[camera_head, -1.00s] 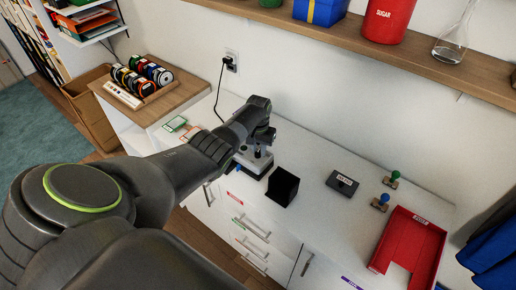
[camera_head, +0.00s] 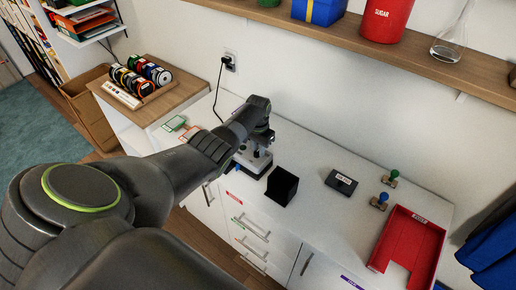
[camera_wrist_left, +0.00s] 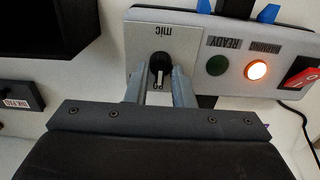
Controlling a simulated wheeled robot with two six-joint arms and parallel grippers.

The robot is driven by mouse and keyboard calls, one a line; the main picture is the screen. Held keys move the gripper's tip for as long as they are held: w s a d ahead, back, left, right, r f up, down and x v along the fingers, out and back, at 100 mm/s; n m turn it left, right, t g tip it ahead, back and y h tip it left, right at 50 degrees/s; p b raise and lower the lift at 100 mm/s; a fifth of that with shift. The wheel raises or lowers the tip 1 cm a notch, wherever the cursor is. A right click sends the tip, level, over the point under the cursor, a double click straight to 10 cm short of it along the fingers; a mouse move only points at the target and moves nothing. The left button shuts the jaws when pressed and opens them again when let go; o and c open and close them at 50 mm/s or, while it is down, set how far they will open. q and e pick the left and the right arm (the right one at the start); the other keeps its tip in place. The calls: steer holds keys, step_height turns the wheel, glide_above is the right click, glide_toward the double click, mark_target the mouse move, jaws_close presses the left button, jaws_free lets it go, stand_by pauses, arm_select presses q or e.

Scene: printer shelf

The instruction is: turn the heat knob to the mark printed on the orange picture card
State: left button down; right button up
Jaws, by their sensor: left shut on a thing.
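The heat knob (camera_wrist_left: 158,66) is a dark round knob with a light pointer, on a grey plate of the machine in the left wrist view. My left gripper (camera_wrist_left: 160,88) is shut on the knob, one finger on each side. Small lettering on the plate appears upside down; the marks around the knob are partly hidden by the fingers. In the head view the machine (camera_head: 254,163) is partly behind my left arm. The orange-edged picture card (camera_head: 190,133) lies on the counter at its left, its print too small to read. My right gripper is out of view.
An amber lamp (camera_wrist_left: 256,70) is lit beside an unlit green lamp (camera_wrist_left: 216,65) and a red switch (camera_wrist_left: 302,72). A green-edged card (camera_head: 175,124) lies near the orange one. A black box (camera_head: 282,187), stamps and a red tray (camera_head: 411,243) are to the right.

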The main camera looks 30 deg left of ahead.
arm_select(q)
steer(key=c, duration=1.3)
jaws_free()
steer(key=shift+o, duration=0.2)
steer(key=shift+r, duration=0.45)
step_height(320, 180, up, 5)
steer(key=shift+f+p, duration=0.1)
steer(key=shift+p, duration=0.35)
step_height(320, 180, up, 12)
steer(key=b, duration=0.2)
steer(key=shift+f, duration=0.15)
